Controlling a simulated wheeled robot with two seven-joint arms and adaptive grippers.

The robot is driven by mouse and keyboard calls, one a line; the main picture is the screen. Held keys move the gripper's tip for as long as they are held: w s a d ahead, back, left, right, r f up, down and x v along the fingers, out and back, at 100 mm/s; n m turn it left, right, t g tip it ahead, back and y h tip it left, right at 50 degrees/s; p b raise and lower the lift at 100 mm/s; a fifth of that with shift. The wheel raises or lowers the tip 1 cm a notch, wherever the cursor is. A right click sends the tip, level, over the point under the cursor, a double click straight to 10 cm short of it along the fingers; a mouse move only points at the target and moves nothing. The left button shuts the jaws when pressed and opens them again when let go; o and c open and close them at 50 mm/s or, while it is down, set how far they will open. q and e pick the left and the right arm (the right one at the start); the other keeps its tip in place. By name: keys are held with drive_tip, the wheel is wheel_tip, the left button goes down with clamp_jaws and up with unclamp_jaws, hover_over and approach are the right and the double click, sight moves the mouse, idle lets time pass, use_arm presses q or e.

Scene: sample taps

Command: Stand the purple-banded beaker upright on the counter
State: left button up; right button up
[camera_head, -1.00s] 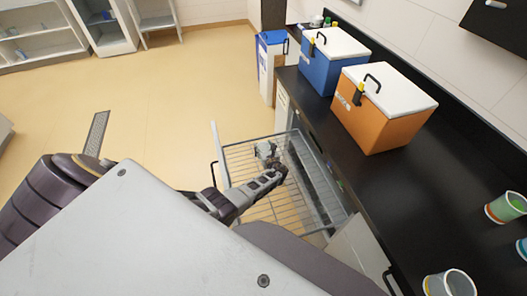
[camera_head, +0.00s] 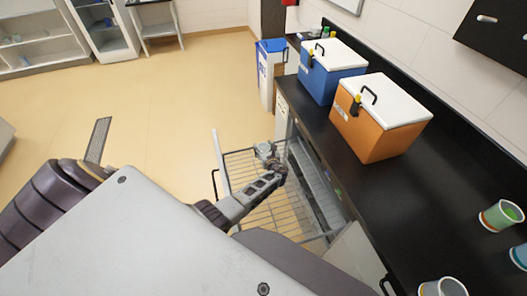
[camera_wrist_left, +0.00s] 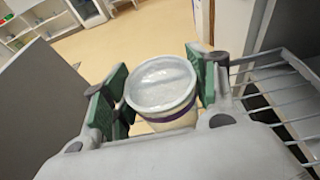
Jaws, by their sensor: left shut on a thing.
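The purple-banded beaker (camera_wrist_left: 162,92) is a pale cup with a light rim and a purple stripe. In the left wrist view its wide top faces the camera, and its lower part is hidden by my gripper body. My left gripper (camera_wrist_left: 158,88) is shut on it, with green pads at both sides. In the head view my left gripper (camera_head: 268,155) is over the pulled-out wire rack (camera_head: 270,212), clear of the counter. The black counter (camera_head: 385,205) runs along the right. My right gripper is not in view.
Beakers with green (camera_head: 502,215), blue (camera_head: 520,252) and grey (camera_head: 443,288) tops stand at the counter's near right. An orange cooler (camera_head: 375,125) and a blue cooler (camera_head: 325,75) stand farther back. Bare counter lies between the orange cooler and the beakers.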

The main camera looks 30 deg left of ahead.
use_arm(q)
drive_tip(key=shift+r+p, duration=0.55)
drive_tip(key=shift+r, duration=1.65)
